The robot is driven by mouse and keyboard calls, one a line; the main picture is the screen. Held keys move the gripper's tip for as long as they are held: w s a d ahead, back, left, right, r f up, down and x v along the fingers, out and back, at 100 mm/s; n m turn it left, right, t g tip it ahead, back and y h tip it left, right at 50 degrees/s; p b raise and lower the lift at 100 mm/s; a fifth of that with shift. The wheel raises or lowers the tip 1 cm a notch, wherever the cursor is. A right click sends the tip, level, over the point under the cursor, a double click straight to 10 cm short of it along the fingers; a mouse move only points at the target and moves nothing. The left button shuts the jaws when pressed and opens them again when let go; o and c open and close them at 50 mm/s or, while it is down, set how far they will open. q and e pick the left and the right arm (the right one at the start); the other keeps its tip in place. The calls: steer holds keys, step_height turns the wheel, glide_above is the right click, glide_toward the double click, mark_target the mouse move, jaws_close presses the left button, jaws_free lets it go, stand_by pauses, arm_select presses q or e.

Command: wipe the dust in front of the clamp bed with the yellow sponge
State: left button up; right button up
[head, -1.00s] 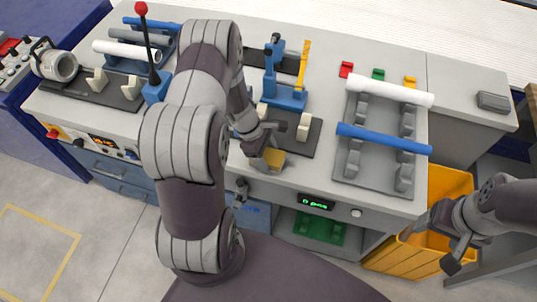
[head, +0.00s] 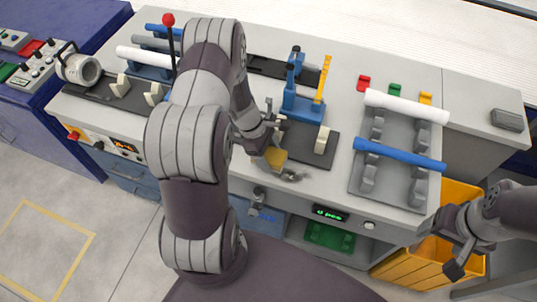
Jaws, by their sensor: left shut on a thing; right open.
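My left gripper (head: 268,148) is shut on the yellow sponge (head: 276,158), low over the front of the worktop. The gripper hides part of the sponge, and I cannot tell whether the sponge touches the surface. A grey smear of dust (head: 294,176) shows just right of the sponge, near the worktop's front edge. The clamp bed is a dark plate (head: 308,148) with a blue clamp (head: 300,105) behind it and a pale block at its right; the dust lies along its front. My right gripper (head: 450,254) is open and empty at the far right, beyond the worktop.
A grey rack (head: 388,190) with a white pipe (head: 406,106) and a blue pipe (head: 400,155) stands right of the clamp bed. A red-knobbed lever (head: 169,40) rises at the left. A yellow crate (head: 400,267) stands below right. My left arm hides the worktop's left middle.

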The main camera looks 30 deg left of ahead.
mark_target(272, 155)
arm_select(q)
steer(key=p+v, duration=0.2)
steer(key=shift+d+r, duration=0.15)
steer(key=shift+r, duration=0.25)
steer(key=shift+d+r+p, duration=0.15)
steer(key=shift+r+p, duration=0.3)
steer(key=shift+r, duration=0.1)
